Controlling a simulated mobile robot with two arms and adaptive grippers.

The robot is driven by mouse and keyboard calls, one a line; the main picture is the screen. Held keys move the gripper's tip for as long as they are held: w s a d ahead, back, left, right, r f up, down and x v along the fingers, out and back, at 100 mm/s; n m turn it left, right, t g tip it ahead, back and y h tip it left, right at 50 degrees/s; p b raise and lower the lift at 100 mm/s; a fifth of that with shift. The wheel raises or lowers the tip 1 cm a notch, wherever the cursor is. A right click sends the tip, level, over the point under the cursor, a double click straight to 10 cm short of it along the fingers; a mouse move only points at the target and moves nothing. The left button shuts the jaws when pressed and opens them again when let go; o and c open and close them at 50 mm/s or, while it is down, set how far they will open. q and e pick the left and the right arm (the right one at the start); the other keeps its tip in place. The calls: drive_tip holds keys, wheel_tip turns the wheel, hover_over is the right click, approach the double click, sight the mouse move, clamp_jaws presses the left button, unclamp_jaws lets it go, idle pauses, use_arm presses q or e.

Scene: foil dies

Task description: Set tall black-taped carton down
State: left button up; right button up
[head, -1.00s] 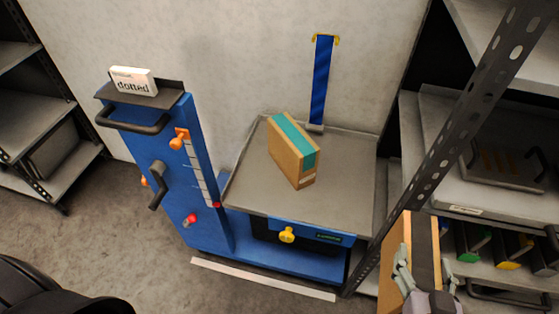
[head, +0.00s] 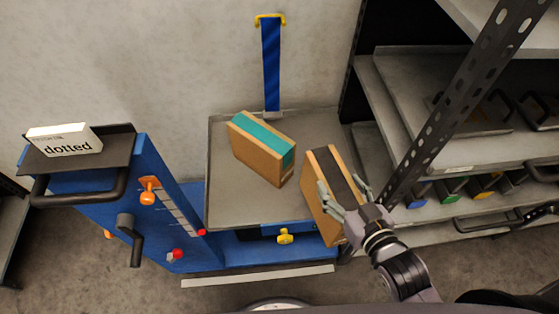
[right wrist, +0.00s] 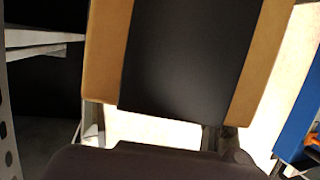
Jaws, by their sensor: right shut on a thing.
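The tall black-taped carton (head: 325,190) is brown with a wide black band. My right gripper (head: 343,207) is shut on it and holds it upright, slightly tilted in the picture, at the right side of the grey platform. I cannot tell whether its base touches the platform. In the right wrist view the carton's black band (right wrist: 185,55) fills the upper middle, with brown card on both sides. A teal-taped carton (head: 262,148) stands on the grey platform (head: 228,205), left of the held carton with a gap between. My left gripper is not in view.
The platform belongs to a blue cart with a control post (head: 150,215) at the left, carrying a white "dotted" sign (head: 65,140). A perforated rack upright (head: 455,105) and shelves stand close on the right. Bare platform lies in front of the teal-taped carton.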

sight(346, 179)
drive_tip(key=w+n+y, duration=0.1)
drive_tip(key=w+d+f+y, duration=0.1)
drive_tip(key=shift+w+f+n+g+p, duration=0.3)
drive_tip(key=shift+w+n+g+p, duration=0.1)
drive_tip(key=shift+w+d+f, duration=0.2)
drive_tip(key=shift+d, duration=0.3)
drive_tip(key=shift+w, duration=0.3)
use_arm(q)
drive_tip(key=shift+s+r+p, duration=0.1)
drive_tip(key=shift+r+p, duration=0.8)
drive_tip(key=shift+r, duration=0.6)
use_arm(e)
drive_tip(key=w+f, duration=0.1)
drive_tip(key=w, duration=0.7)
drive_tip(key=w+f, duration=0.2)
drive_tip(key=w, duration=0.7)
drive_tip(key=shift+w+a+f, duration=0.25)
drive_tip(key=shift+a+f, duration=0.05)
drive_tip(key=shift+f, duration=0.1)
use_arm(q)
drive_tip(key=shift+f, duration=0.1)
use_arm(e)
drive_tip(key=o, duration=1.9)
drive_tip(key=shift+s+f, duration=0.1)
drive_tip(key=shift+f, duration=0.05)
drive_tip(key=shift+o, duration=0.2)
